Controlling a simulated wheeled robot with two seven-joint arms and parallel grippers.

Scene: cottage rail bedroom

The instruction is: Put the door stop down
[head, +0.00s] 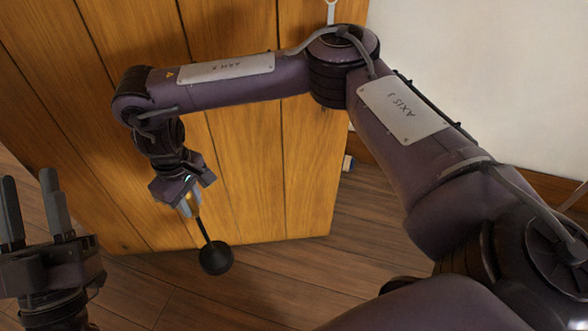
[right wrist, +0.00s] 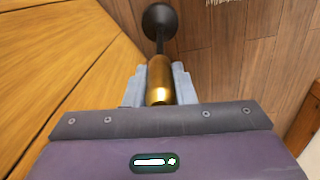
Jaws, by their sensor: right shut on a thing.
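The door stop has a black round end (head: 216,257) on a thin dark rod and a gold handle. My right gripper (head: 189,204) is shut on the gold handle, with the rod and black end pointing down. In the right wrist view the gold handle (right wrist: 160,80) sits between the fingers (right wrist: 160,88), and the black end is at the top edge. In the head view the black end appears in front of the wooden door's lower part; I cannot tell whether it touches the floor. My left gripper (head: 34,207) is open and empty at the lower left.
The wooden door (head: 255,140) stands behind my right arm, its lower edge just above the dark plank floor (head: 300,265). A white wall (head: 470,65) with a brown baseboard is at the right. Floor in the lower middle is clear.

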